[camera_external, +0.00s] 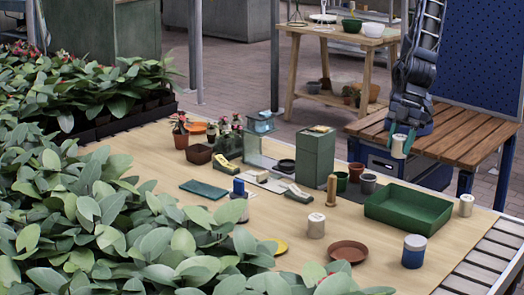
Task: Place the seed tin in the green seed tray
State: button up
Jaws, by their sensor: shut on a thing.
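My gripper (401,136) is shut on a small pale cylindrical tin (398,149), which I take to be the seed tin. It holds the tin upright in the air, beyond and above the green seed tray (424,222). The tin is apart from the tray. The tray is a rectangular, low-walled green box at the right of the wooden table, and its visible inside is empty. Two similar pale tins stand on the table, one left of the tray (316,226) and one by its right end (466,205).
A blue and white can (414,251) and a brown saucer (348,251) are in front of the tray. Small pots (356,171) and a tall green box (317,155) stand left of it. Leafy plants (110,220) fill the left. A slatted bench (465,145) is behind.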

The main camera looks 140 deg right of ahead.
jog(key=s+a+n, duration=0.1)
jog(key=s+a, duration=0.2)
jog(key=s, duration=0.1)
jog(key=shift+y, duration=0.3)
jog(key=f, duration=2)
jog(key=shift+s+a, duration=0.15)
jog(key=shift+a, duration=0.05)
jog(key=shift+f, duration=0.2)
jog(key=o, duration=1)
jog(key=shift+r, duration=0.1)
jog(key=v, duration=1.2)
jog(key=shift+r, duration=0.1)
